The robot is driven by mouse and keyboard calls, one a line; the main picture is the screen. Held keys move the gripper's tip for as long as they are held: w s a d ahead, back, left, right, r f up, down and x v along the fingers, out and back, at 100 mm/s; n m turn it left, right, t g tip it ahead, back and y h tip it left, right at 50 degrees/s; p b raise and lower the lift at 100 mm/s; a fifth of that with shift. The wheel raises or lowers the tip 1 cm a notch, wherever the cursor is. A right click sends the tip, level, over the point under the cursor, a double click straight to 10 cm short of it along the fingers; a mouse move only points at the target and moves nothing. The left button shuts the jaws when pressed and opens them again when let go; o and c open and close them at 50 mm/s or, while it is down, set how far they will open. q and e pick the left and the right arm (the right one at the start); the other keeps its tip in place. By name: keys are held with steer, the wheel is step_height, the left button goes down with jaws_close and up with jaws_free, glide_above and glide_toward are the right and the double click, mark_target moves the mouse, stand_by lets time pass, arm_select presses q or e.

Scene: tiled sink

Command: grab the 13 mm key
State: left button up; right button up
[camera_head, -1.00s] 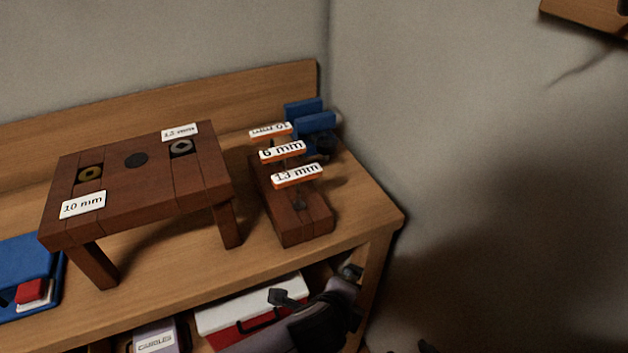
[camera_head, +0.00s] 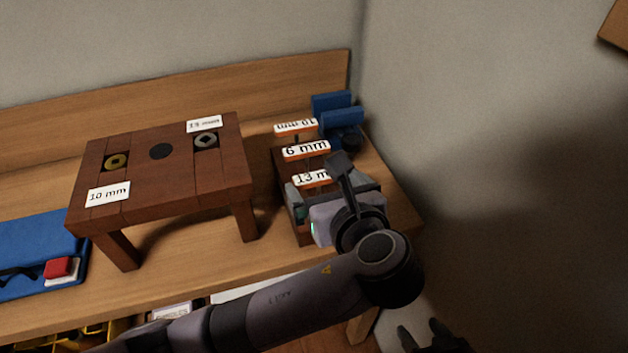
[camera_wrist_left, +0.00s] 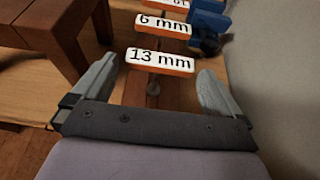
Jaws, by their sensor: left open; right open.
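The 13 mm key (camera_head: 310,178) has an orange handle with a white "13 mm" label and stands in a dark wooden block (camera_head: 282,165). It also shows in the left wrist view (camera_wrist_left: 160,62), between the open fingers of my left gripper (camera_wrist_left: 157,70), with a gap on each side. In the head view my left gripper (camera_head: 315,190) partly covers this key and the front of the block. My right gripper (camera_head: 425,338) is open and empty at the bottom edge, partly cut off.
The 6 mm key (camera_head: 306,150) and 10 mm key (camera_head: 296,126) stand behind in the same block. A blue clamp-like object (camera_head: 335,118) is at the back. A small wooden stand (camera_head: 165,180) with bolts is to the left. The wall is close on the right.

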mark_target(316, 174)
arm_select(q)
steer(key=x, duration=0.6)
steer(key=c, duration=0.7)
steer(key=shift+r, duration=0.1)
